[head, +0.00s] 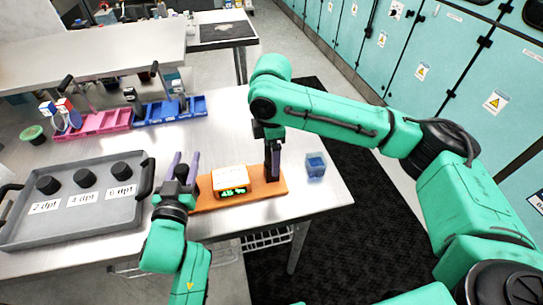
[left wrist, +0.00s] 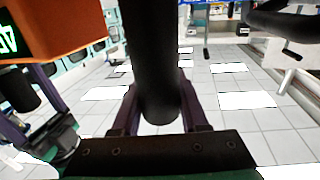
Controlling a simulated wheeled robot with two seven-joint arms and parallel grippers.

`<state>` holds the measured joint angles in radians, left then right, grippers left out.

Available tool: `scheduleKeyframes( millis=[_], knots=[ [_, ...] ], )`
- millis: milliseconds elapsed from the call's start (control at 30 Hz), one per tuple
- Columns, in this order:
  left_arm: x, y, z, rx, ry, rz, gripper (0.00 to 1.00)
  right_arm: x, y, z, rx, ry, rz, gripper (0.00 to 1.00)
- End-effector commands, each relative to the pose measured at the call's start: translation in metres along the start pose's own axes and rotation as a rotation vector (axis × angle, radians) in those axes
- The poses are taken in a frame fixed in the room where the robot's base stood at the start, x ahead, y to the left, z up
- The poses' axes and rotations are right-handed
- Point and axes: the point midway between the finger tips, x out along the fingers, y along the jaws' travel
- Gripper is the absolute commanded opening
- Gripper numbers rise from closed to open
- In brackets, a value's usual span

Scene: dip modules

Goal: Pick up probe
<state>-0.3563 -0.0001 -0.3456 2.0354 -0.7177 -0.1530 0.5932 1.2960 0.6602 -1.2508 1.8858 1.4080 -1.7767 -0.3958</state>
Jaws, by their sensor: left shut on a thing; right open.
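My left gripper (head: 183,161) has purple fingers and is shut on a black cylinder, which appears to be the probe (left wrist: 155,70). In the left wrist view the probe stands between the fingers (left wrist: 160,112) and runs up out of the frame. In the head view the probe (head: 181,173) is a small dark shape between the fingers, at the left end of an orange base (head: 210,199). A white meter (head: 229,175) with a lit green display sits on this base. My right gripper (head: 273,172) is open, pointing down at the base's right end; its fingertips are hard to make out.
A grey tray (head: 100,212) with black knobs and "2 dpt", "4 dpt", "6 dpt" labels lies at left. Pink (head: 103,122) and blue (head: 165,111) racks stand behind. A blue cube (head: 316,165) is near the table's right edge. The table's middle is clear.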

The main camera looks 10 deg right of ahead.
Motion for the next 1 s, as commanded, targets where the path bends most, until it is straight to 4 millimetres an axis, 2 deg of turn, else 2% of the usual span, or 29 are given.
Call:
scheduleKeyframes(
  millis=[133,167,200,333,367,667,767,1000],
  knots=[
    [0.0,0.0,0.001,0.0,-0.002,0.0,0.0,0.0,0.0,0.0,0.0,0.0,0.001,0.77],
    [0.0,0.0,0.001,0.0,-0.002,0.0,0.0,0.0,0.0,0.0,0.0,0.0,0.001,0.69],
    [0.0,0.0,0.001,0.0,-0.002,0.0,0.0,0.0,0.0,0.0,0.0,0.0,0.001,0.54],
    [0.0,0.0,0.001,0.0,-0.002,0.0,0.0,0.0,0.0,0.0,0.0,0.0,0.0,0.04],
    [0.0,0.0,0.001,0.0,-0.002,0.0,0.0,-0.001,0.0,0.0,0.0,0.0,0.001,0.0],
    [0.0,0.0,0.001,0.001,-0.002,-0.001,0.0,-0.006,0.001,0.0,0.0,0.001,0.002,0.0],
    [0.0,0.0,0.001,0.001,-0.003,-0.001,0.0,-0.025,0.001,-0.001,-0.002,0.002,0.004,0.0],
    [0.0,0.0,0.001,0.001,-0.002,-0.001,0.0,-0.085,0.001,-0.001,-0.001,0.002,0.004,0.0]
  ],
)
